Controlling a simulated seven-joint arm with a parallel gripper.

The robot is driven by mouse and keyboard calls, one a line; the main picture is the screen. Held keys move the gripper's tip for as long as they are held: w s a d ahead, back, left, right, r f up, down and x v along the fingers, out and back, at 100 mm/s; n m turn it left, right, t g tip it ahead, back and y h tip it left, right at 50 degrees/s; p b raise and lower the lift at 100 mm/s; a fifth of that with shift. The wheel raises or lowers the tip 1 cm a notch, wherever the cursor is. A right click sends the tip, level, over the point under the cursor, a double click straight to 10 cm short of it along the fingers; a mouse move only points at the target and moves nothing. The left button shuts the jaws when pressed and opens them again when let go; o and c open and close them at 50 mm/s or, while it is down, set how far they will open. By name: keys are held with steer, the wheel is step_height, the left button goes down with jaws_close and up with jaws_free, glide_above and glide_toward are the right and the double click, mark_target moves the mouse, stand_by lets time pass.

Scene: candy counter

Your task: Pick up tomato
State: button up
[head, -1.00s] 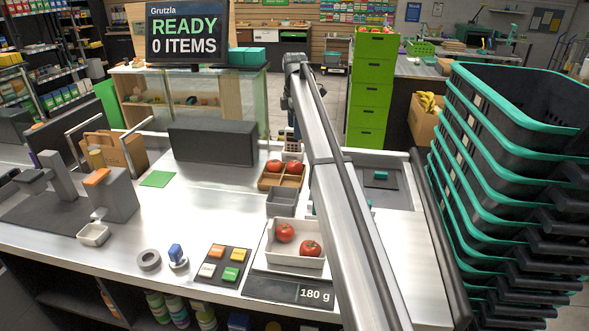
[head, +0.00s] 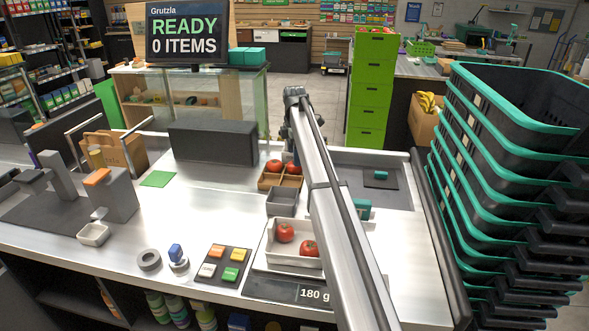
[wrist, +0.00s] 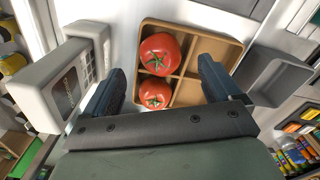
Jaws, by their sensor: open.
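A wooden tray (wrist: 233,47) with four compartments holds two red tomatoes with green stems, an upper tomato (wrist: 160,50) and a lower tomato (wrist: 154,94), both in its left column in the wrist view. In the head view they are a tomato (head: 274,166) and another tomato (head: 293,168), partly hidden by my arm. My gripper (wrist: 162,72) is open and empty above the tray, its fingers on either side of the tomatoes in the wrist view. Two more tomatoes, one left (head: 285,232) and one right (head: 309,248), lie in a white tray (head: 272,256) on the counter.
A white keypad device (wrist: 62,85) stands close to the left finger. A grey empty bin (head: 282,203) sits in front of the wooden tray. A scale display (head: 316,294) reads 180 g. Stacked baskets (head: 500,190) stand at the right; the counter's middle left is clear.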

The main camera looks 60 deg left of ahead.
mark_target(291, 169)
step_height(291, 169, down, 4)
steer(key=shift+r, duration=0.15)
steer(key=c, duration=1.2)
